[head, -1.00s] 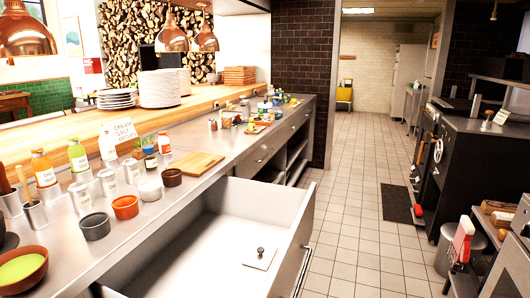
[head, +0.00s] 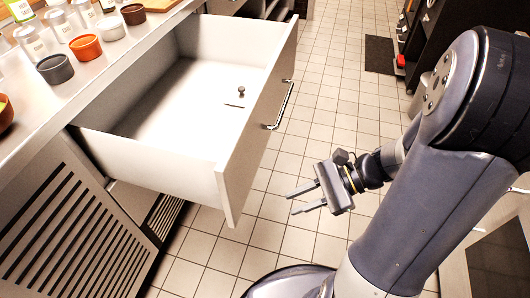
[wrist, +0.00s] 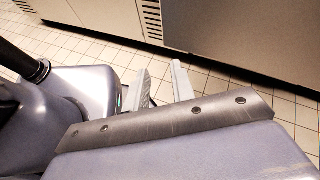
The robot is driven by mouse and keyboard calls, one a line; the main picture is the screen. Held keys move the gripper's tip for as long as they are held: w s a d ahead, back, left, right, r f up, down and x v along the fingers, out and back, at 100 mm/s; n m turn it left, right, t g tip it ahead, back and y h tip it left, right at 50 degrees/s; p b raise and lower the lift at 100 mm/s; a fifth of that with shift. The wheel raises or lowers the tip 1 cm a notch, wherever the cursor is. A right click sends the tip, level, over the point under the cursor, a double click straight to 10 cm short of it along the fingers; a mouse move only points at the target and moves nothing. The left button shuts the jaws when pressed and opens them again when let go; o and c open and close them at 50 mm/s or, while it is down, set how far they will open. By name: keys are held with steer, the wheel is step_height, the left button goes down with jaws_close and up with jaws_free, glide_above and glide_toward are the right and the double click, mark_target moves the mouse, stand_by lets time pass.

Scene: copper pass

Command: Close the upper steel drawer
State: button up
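The upper steel drawer (head: 245,150) is pulled far out from under the counter in the head view. Its long handle bar (head: 281,104) is on the front panel. A small plate with a knob (head: 236,98) lies inside on the drawer floor. My gripper (head: 291,202) is to the right of the drawer front, apart from it, with its fingers pointing left. The fingers are spread and nothing is between them. In the wrist view my gripper (wrist: 160,82) also shows its two fingers apart, with floor tiles and steel cabinet fronts beyond.
The steel counter (head: 105,62) holds bowls and small containers, such as an orange bowl (head: 86,48). A slatted panel (head: 70,225) is below the drawer at left. Tiled floor (head: 330,70) is clear in front of the drawer. A dark mat (head: 380,54) lies farther back.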

steer(key=w+d+m+t+y, duration=0.1)
steer(key=w+d+m+t, duration=0.1)
steer(key=w+d+m+t+y+b, duration=0.1)
steer(key=w+d+m+t+y, duration=0.1)
steer(key=w+m, duration=0.1)
steer(key=w+d+m+t+y+b, duration=0.1)
steer(key=w+d+m+t, duration=0.1)
steer(key=w+t, duration=0.1)
steer(key=shift+w+d+r, duration=0.1)
steer(key=shift+d+r, duration=0.2)
steer(key=shift+r, duration=0.05)
jaws_close()
steer(key=b, duration=0.3)
glide_toward(253, 151)
steer(key=x, duration=0.6)
steer(key=shift+w+a+f, duration=0.25)
steer(key=shift+a, duration=0.15)
